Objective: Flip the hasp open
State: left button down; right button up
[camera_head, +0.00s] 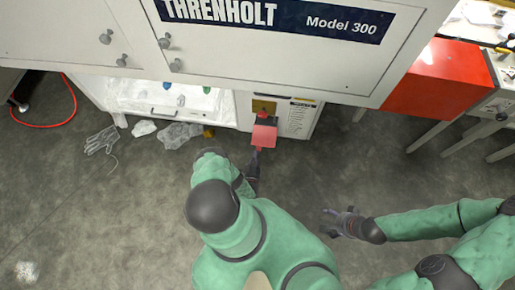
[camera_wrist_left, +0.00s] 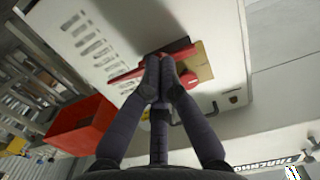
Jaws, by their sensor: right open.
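The hasp is a red flap (camera_head: 264,136) in front of a yellow-brown plate (camera_head: 264,106) on the white cabinet's lower panel. In the left wrist view the red part (camera_wrist_left: 127,76) shows on both sides of my fingertips, with the tan plate (camera_wrist_left: 203,66) beside it. My left gripper (camera_head: 256,156) is at the flap's lower end. Its fingers (camera_wrist_left: 160,66) are close together at the red part; whether they pinch it is hidden. My right gripper (camera_head: 338,211) is open and empty, lower right, away from the cabinet.
The white cabinet (camera_head: 220,52) overhangs the work spot. A red box (camera_head: 437,80) stands at the right beside tables. Clear gloves (camera_head: 103,140) and film pieces lie on the floor at left. A red hose (camera_head: 45,125) lies farther left. The floor around my right gripper is clear.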

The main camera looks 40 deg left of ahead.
pick_arm(q)
jog(key=shift+a, duration=0.15)
jog(key=v, duration=1.2)
jog(key=shift+d, duration=0.2)
dwell(0.4)
